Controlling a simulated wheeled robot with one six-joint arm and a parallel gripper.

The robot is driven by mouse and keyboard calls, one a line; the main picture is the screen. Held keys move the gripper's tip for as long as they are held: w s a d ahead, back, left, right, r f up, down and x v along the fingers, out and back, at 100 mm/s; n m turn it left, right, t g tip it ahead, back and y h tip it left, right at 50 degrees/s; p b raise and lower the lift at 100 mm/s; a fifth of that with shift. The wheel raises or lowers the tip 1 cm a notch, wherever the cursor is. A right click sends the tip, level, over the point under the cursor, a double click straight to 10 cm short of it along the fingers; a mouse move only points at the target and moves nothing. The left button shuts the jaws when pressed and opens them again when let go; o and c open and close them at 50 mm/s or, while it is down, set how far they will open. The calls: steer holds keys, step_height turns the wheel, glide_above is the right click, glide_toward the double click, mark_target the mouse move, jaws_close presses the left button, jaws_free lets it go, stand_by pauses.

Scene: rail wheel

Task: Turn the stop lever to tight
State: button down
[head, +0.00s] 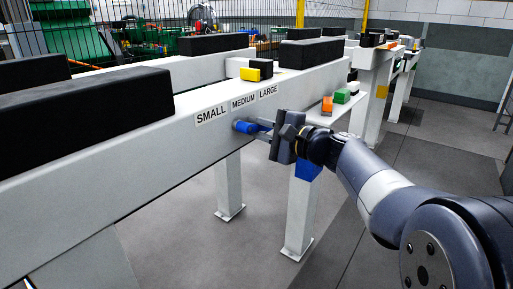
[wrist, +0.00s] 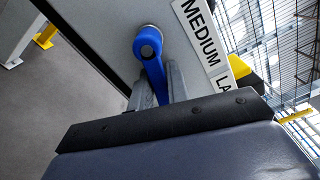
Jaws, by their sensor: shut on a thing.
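The blue lever (head: 244,127) is on the front face of the long light-grey beam, just below the MEDIUM label. Its round hub and arm also show in the wrist view (wrist: 148,44), with the arm running down between the finger tips. My gripper (head: 266,130) is at the lever from the right in the head view and is shut on the lever's arm. In the wrist view the fingers (wrist: 158,88) stand on both sides of the arm, and the lower end of the arm is hidden behind the dark gripper body. I see no label reading tight.
SMALL, MEDIUM and LARGE labels (head: 240,104) sit above the lever. Black blocks (head: 85,112) and a yellow-and-black block (head: 257,70) lie on the beams. A small shelf (head: 318,117) with orange and green blocks is just beyond my gripper. Grey floor is open below.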

steer(key=shift+r+n+b, duration=0.3)
steer(key=shift+n+b, duration=0.5)
steer(key=shift+r+n+b, duration=0.25)
steer(key=shift+n+b, duration=0.55)
steer(key=shift+r, duration=0.1)
steer(key=c, duration=1.4)
jaws_free()
steer(key=shift+o, duration=0.2)
steer(key=p+v, duration=0.1)
steer(key=v, duration=0.9)
steer(key=shift+s+d, duration=0.2)
steer(key=shift+d, duration=0.15)
steer(key=shift+a, duration=0.1)
